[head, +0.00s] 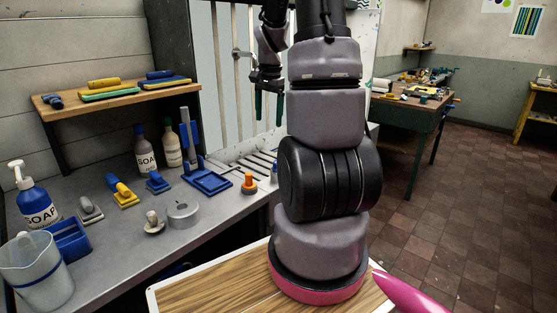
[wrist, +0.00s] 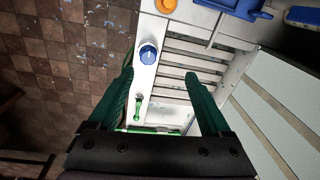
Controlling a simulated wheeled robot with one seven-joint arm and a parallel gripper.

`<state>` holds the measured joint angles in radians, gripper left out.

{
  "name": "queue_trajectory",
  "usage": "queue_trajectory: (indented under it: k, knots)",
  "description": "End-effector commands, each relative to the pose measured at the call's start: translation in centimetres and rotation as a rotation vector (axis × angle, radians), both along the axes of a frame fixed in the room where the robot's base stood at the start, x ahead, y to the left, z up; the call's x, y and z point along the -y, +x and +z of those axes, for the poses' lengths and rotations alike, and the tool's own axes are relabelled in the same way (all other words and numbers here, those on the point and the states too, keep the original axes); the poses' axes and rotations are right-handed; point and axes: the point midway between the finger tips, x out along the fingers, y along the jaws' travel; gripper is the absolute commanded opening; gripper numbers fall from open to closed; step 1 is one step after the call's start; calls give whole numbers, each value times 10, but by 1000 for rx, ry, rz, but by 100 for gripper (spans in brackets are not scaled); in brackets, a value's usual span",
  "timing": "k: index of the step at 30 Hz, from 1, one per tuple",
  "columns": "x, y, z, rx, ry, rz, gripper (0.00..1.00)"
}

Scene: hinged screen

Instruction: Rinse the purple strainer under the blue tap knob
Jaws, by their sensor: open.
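My gripper (head: 268,108) hangs in front of the pale slatted panel in the head view. The blue tap knob (wrist: 148,54) is on the white ledge beside a slatted rack, ahead of the left fingertip. In the head view the blue knob (head: 274,171) is partly hidden by my arm. An orange knob (wrist: 166,5) is farther along the same ledge and also shows in the head view (head: 249,184). I see no purple strainer in either view.
The slatted rack (wrist: 184,62) lies between the fingers. A small green fitting (wrist: 138,108) is near the left finger. Tiled floor is clear at right.

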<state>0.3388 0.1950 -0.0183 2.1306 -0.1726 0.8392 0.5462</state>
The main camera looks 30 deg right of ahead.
Motion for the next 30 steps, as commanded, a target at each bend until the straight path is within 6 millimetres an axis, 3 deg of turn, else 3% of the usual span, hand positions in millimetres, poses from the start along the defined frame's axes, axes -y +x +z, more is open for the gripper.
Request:
queue_trajectory:
  k: [1, 3, 8, 14, 24, 30]
  knots:
    - [13, 3, -19, -34, 6, -39, 82]
    - [25, 5, -37, -62, 10, -80, 82]
    - [40, 7, -59, -96, 14, -131, 82]
    - [42, 7, -79, -102, 15, -137, 82]
    - [41, 7, -142, -103, 16, -136, 82]
    - [41, 7, -164, -100, 15, -136, 82]
